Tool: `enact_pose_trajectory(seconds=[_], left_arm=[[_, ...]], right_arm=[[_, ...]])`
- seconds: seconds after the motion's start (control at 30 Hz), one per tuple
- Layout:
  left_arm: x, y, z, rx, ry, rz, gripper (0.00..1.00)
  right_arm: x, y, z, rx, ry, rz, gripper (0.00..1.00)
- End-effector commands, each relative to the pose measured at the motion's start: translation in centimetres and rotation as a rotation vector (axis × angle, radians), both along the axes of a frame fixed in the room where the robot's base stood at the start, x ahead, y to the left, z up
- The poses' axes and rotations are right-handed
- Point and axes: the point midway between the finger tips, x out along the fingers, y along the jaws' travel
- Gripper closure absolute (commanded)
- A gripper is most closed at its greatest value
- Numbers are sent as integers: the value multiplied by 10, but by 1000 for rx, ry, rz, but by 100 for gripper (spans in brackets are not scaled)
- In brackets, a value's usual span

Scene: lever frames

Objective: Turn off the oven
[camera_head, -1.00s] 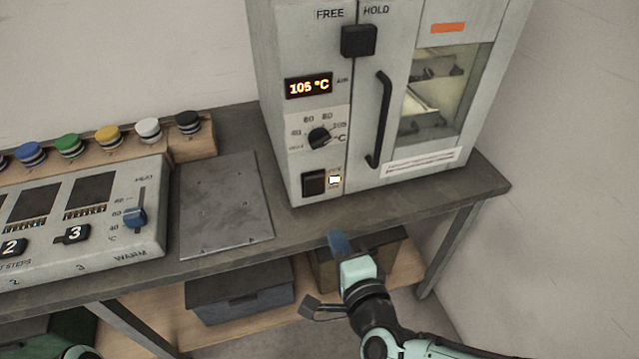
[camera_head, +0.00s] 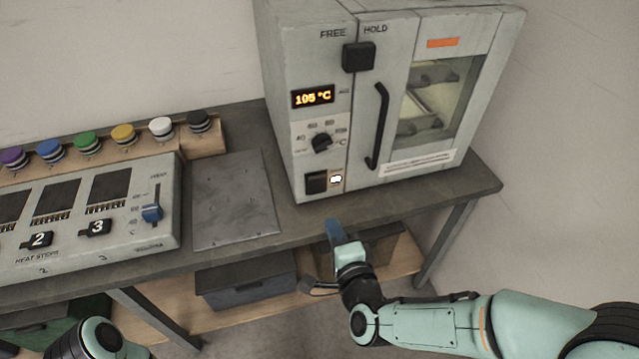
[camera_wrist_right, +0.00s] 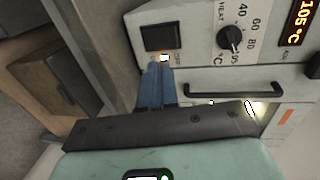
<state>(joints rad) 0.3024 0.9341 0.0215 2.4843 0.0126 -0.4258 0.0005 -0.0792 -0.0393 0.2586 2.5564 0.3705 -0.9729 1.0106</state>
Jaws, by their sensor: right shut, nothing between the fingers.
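The grey oven (camera_head: 303,130) stands on the right of the bench. Its display (camera_head: 313,97) reads 105 °C. Below are a black dial (camera_head: 321,142), a square black switch (camera_head: 316,182) and a lit white lamp (camera_head: 336,179) beside the switch. The switch (camera_wrist_right: 161,38), lamp (camera_wrist_right: 164,58) and dial (camera_wrist_right: 230,38) also show in the right wrist view. My right gripper (camera_head: 334,230) is shut and empty, its blue fingers in front of the bench edge, below the switch and apart from it in the head view. My left arm shows at lower left; its gripper is out of view.
A black door handle (camera_head: 378,125) and a FREE/HOLD latch block (camera_head: 358,56) stick out from the oven front. A metal plate (camera_head: 235,200) and a heat-station console (camera_head: 90,215) lie to the left. Bins (camera_head: 248,280) sit on the shelf below.

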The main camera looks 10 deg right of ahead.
Motion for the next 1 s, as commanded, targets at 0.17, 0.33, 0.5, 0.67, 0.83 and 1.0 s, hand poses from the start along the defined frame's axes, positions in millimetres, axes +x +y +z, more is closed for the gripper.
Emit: enact_pose_trajectory(seconds=[0.17,0.33,0.5,0.67,0.83,1.0], left_arm=[[-6,-1,14,-4,21,-6,57],[-7,-1,12,-4,22,-5,57],[-8,-1,16,-5,27,-7,57],[-9,-1,18,-5,30,-8,57],[-9,-1,18,-6,32,-7,57],[-9,-1,18,-6,32,-7,57]], right_arm=[[27,1,-5,1,3,0,100],[64,2,-14,2,1,0,100],[93,3,-12,2,-2,-1,100],[109,4,-10,1,-1,0,100],[114,4,-10,1,0,0,100],[114,4,-10,1,0,0,100]])
